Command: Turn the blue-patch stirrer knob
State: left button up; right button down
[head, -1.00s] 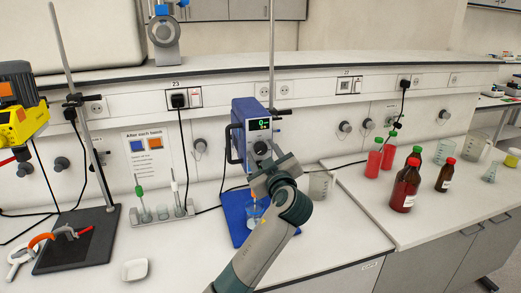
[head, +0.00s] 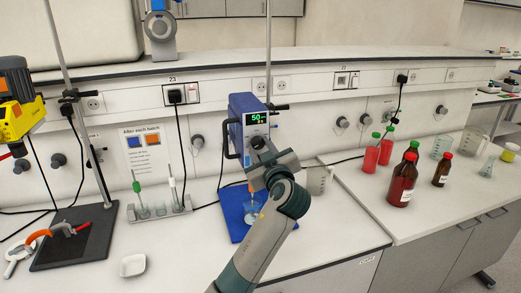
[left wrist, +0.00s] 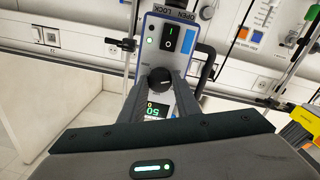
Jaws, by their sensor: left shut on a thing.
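The blue stirrer (head: 240,108) stands on a blue base (head: 234,222) on the left bench. Its green display (head: 256,118) reads about 50, also in the left wrist view (left wrist: 156,111), where it appears upside down. The black knob (left wrist: 160,79) sits beside the display in that view. My left gripper (head: 261,147) is at the stirrer's front, shut on the knob, which it mostly hides in the head view. An orange-tinted shaft hangs below into a glass beaker (head: 252,217). My right gripper is not in view.
A yellow stirrer (head: 19,119) is on a stand at the left. A tube rack (head: 161,216) and white dish (head: 133,265) are left of the blue base. Red and brown bottles (head: 402,182) stand on the right bench. The front of the left bench is mostly clear.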

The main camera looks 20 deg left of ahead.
pick_arm(q)
jog(key=shift+f+m, duration=0.1)
jog(key=shift+m, duration=1.4)
jog(key=m, duration=0.3)
jog(key=m+p, duration=0.1)
jog(key=shift+r, duration=0.25)
jog(key=m+p, duration=0.1)
jog(key=m, duration=0.2)
jog(key=shift+r, duration=0.1)
jog(key=m+p, duration=0.2)
jog(key=m, duration=0.1)
jog(key=shift+m+g+p, duration=0.3)
jog(key=shift+m+p, duration=0.65)
jog(key=shift+m, duration=0.55)
